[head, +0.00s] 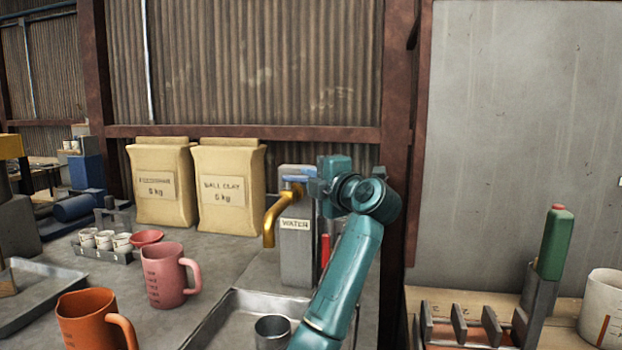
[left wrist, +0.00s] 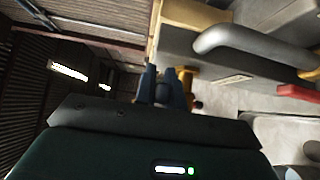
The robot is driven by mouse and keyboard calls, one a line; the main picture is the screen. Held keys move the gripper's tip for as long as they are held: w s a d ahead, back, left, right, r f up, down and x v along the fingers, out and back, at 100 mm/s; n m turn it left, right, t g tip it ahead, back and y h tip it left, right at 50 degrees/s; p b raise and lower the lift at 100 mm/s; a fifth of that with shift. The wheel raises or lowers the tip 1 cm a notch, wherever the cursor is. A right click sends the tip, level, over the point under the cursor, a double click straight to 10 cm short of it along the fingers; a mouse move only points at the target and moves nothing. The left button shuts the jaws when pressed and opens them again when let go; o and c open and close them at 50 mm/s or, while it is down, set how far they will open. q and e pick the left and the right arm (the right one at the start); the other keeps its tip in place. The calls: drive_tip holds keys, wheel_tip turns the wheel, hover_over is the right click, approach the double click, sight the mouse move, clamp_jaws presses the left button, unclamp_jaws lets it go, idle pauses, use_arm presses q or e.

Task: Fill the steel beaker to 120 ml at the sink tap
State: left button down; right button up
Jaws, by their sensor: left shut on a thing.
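The steel beaker (head: 272,333) stands in the sink basin (head: 235,312), below the brass spout (head: 269,232) in the picture. My arm hides part of the basin beside it. No water stream shows under the spout, and the level inside the beaker cannot be read. My right gripper is out of view.
A pink jug (head: 166,275) and an orange jug (head: 90,320) stand left of the sink. Behind them are a rack of small cups (head: 104,243) and two clay bags (head: 228,188). A green-handled tool (head: 555,243) and a white jug (head: 603,305) stand at the right.

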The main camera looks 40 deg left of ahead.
use_arm(q)
drive_tip(key=p, duration=0.1)
drive_tip(key=m+t+p, duration=0.1)
drive_tip(key=t+h+p, duration=0.1)
drive_tip(key=shift+s+d+r+m, duration=0.25)
drive_tip(key=shift+r+m, duration=0.05)
drive_tip(key=shift+s+d+m+t+h+p, duration=0.2)
drive_tip(key=shift+m+t+h+p, duration=0.3)
drive_tip(key=shift+t+p, duration=0.6)
drive_tip(key=shift+s+f+m+t+p, duration=0.1)
drive_tip(key=shift+f+m+t+p, duration=0.15)
drive_tip(key=shift+m+p, duration=0.2)
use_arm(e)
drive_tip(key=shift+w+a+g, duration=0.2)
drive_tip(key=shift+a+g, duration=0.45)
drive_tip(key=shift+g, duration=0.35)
use_arm(q)
drive_tip(key=c, duration=1.5)
unclamp_jaws()
